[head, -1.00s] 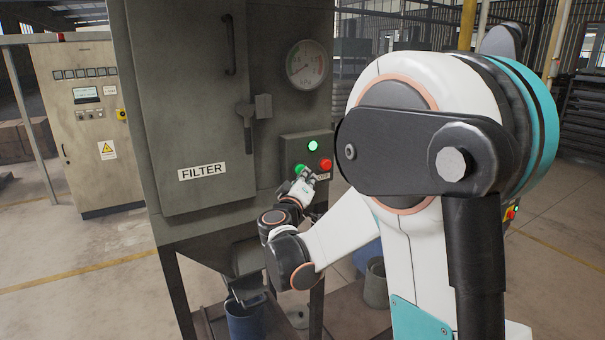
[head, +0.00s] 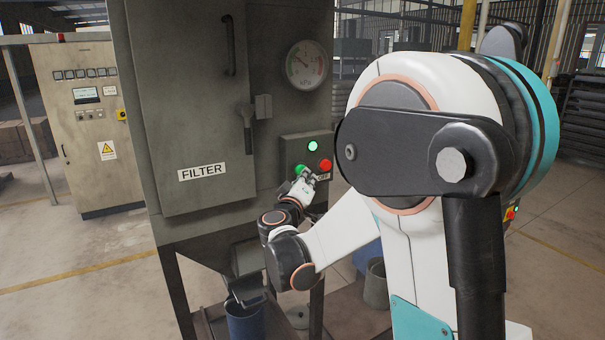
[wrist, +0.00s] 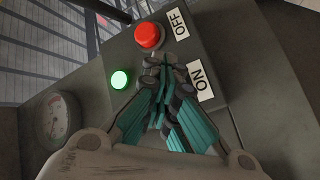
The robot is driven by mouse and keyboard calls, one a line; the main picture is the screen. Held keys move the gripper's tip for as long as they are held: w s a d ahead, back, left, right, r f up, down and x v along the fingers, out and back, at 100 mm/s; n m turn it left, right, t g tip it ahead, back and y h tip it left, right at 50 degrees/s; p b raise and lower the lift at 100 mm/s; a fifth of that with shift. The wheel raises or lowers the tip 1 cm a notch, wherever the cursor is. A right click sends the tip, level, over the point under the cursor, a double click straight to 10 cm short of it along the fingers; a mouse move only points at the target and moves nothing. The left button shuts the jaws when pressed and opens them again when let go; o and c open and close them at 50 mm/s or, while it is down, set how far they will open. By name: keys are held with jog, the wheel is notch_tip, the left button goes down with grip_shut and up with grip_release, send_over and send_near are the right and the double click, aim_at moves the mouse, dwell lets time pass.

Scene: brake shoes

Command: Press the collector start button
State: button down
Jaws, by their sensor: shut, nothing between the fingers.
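The control box (head: 290,150) is on the right of the grey filter cabinet. It carries a lit green lamp (head: 313,146), a green button (head: 299,169) and a red button (head: 325,165). My gripper (head: 306,176) is shut and empty at the box, just right of and below the green button. In the wrist view my closed fingers (wrist: 165,68) lie in front of the box beside the ON label (wrist: 200,83) and hide the green button. The red button (wrist: 149,36) by the OFF label (wrist: 179,25) and the lamp (wrist: 119,79) are clear. I cannot tell whether the fingers touch the button.
A dial gauge (head: 306,65) is above the box. A lever (head: 247,122) hangs beside the cabinet door, marked FILTER (head: 203,172). A blue bucket (head: 246,322) stands below the hopper. A beige electrical cabinet (head: 85,125) is at the left, with open floor in front.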

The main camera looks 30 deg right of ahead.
jog(key=shift+w, duration=0.1)
jog(key=shift+w+r, duration=0.1)
jog(key=shift+w, duration=0.2)
dwell(0.4)
jog(key=shift+s, duration=0.3)
dwell(0.3)
jog(key=shift+s+d, duration=0.1)
jog(key=shift+s, duration=2.85)
